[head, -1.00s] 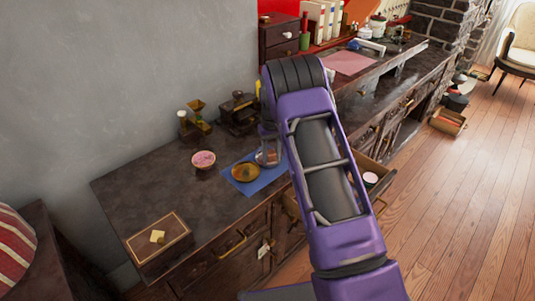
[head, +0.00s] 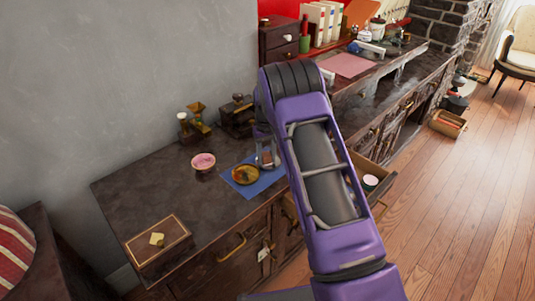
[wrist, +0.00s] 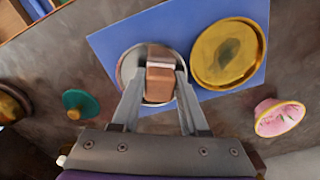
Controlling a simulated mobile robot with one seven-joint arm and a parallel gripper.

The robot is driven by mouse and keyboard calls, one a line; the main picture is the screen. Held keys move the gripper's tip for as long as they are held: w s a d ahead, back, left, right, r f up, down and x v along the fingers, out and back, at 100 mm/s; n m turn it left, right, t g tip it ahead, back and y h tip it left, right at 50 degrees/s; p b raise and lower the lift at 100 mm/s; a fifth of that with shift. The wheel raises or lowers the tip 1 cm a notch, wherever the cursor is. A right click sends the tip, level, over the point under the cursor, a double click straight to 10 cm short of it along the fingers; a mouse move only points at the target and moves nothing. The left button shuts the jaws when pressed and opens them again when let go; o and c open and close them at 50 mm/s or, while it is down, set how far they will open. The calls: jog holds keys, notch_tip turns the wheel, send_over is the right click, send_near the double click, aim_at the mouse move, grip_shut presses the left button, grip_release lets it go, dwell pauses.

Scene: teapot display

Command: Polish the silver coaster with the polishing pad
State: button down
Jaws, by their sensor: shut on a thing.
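The silver coaster (wrist: 128,66) lies on a blue mat (wrist: 110,38) in the wrist view, round with a pale grey rim. My gripper (wrist: 160,88) is shut on the polishing pad (wrist: 160,82), a brown block with a whitish band. The pad is over the coaster and covers its middle; whether it touches is hard to tell. In the head view the pad (head: 266,158) and my gripper (head: 265,147) show small beside my purple arm. The coaster's surface under the pad is hidden.
A gold dish (wrist: 228,52) with a dark stain lies beside the coaster on the mat. A pink bowl (head: 203,162) stands left of the mat. A wooden box (head: 158,240) is at the near left. An open drawer (head: 378,190) juts out at the right.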

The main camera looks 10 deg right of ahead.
jog(key=shift+s+d+f, duration=0.1)
jog(key=shift+s+d, duration=0.1)
jog(key=shift+d, duration=0.65)
jog(key=shift+w+d, duration=0.15)
jog(key=shift+w, duration=0.7)
jog(key=shift+w+a, duration=0.1)
jog(key=shift+a, duration=0.75)
jog(key=shift+s+a, duration=0.15)
jog(key=shift+s, duration=0.7)
jog(key=shift+s+d, duration=0.1)
jog(key=shift+d, duration=0.7)
jog(key=shift+w+d, duration=0.15)
jog(key=shift+w, duration=0.7)
jog(key=shift+a, duration=0.8)
jog(key=shift+s+a, duration=0.15)
jog(key=shift+s, duration=0.6)
jog(key=shift+s+d, duration=0.15)
jog(key=shift+d, duration=0.7)
